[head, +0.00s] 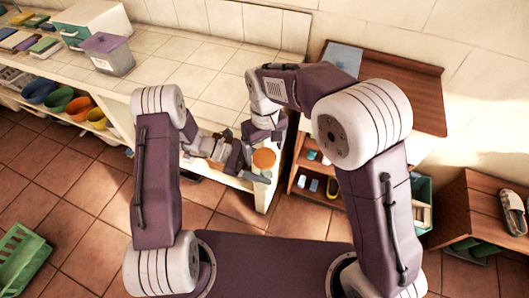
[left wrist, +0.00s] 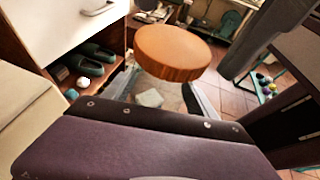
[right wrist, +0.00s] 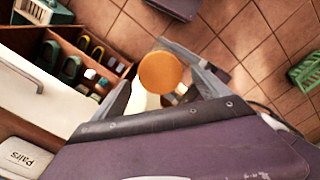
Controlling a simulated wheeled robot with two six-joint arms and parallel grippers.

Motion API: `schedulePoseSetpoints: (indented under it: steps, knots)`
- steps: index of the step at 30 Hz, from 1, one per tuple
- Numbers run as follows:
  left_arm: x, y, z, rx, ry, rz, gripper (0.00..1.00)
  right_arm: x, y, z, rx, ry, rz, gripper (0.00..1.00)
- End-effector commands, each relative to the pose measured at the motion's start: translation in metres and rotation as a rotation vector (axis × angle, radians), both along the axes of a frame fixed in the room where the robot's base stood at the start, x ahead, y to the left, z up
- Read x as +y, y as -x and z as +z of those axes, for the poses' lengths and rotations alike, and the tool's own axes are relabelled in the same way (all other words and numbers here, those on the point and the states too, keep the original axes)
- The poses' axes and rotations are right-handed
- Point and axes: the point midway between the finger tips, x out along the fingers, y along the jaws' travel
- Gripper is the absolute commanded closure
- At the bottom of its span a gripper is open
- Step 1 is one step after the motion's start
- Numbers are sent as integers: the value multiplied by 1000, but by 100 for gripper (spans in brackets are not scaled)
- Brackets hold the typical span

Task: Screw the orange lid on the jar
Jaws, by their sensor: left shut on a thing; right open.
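The round orange lid (head: 264,158) sits level near the front end of the white counter, on top of the jar as far as I can tell. The jar is mostly hidden under the lid and by my left gripper (head: 253,168), which comes from the left and is shut on it. The lid (left wrist: 170,52) fills the upper middle of the left wrist view. My right gripper (head: 265,136) is open above the lid. In the right wrist view the lid (right wrist: 160,72) is between the spread fingers. Whether the threads are engaged cannot be seen.
A clear bin with a purple lid (head: 107,54) and a teal-and-white box (head: 92,20) stand at the counter's back left. A brown shelf unit (head: 410,90) stands to the right, with a slipper rack (head: 487,215) beyond. A green crate (head: 20,260) is on the floor.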

Motion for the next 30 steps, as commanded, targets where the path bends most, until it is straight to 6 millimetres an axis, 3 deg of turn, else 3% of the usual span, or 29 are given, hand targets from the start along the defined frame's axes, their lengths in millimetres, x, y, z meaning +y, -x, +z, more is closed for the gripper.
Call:
schedulePoseSetpoints:
  steps: [6, 14, 21, 30]
  knots:
    - [0, 0, 0, 0, 1, 0, 100, 0, 0, 22, 1, 1, 0, 14]
    - [0, 0, 0, 0, 1, 0, 100, 0, 0, 23, 2, 1, 1, 17]
    - [0, 0, 0, 0, 1, 0, 100, 0, -1, 56, -2, -2, 230, 17]
    - [0, 0, 0, 0, 1, 1, 100, 0, 0, 57, 1, 0, 255, 17]
